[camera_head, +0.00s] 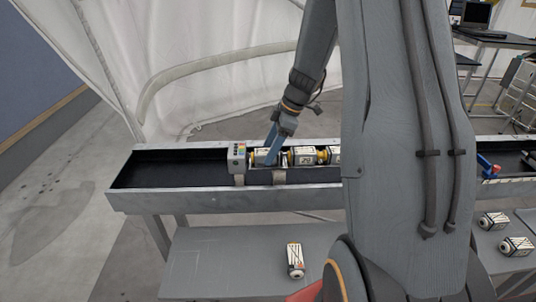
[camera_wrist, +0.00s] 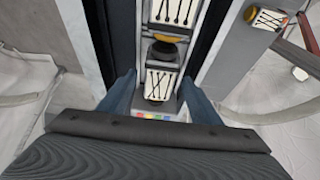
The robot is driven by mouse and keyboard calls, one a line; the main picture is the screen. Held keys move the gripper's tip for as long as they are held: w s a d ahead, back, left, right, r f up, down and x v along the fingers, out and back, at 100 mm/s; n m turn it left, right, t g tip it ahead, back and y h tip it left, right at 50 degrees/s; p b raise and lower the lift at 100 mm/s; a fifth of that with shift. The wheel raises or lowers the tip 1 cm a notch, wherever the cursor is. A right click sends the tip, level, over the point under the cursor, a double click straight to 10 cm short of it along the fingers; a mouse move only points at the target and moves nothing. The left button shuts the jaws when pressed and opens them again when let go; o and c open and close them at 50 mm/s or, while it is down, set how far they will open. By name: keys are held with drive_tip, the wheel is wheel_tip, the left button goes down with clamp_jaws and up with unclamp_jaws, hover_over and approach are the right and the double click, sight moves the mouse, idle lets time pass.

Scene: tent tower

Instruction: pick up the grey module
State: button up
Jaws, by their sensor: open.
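A row of pale grey-white modules with black markings and yellow-orange ends lies in a holder inside the long black-lined trough (camera_head: 165,174). The nearest module (camera_wrist: 159,84) in the wrist view lies between my two blue fingers, with gaps on both sides. The second module (camera_wrist: 172,12) lies further up the row. In the head view a module (camera_head: 304,156) shows just right of my gripper (camera_head: 272,150). My gripper also shows in the wrist view (camera_wrist: 158,78), open and straddling the row's end. I cannot tell which module is the grey one. My arm hides the row's right part.
A grey end block (camera_head: 236,156) with coloured squares closes the row's left end. The trough's left part is empty. A blue-and-red tool (camera_head: 488,166) lies at right.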

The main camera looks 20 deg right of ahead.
drive_tip(key=shift+a+f, duration=0.15)
drive_tip(key=shift+f, duration=0.2)
drive_tip(key=shift+c, duration=0.2)
clamp_jaws()
drive_tip(key=shift+r, duration=0.1)
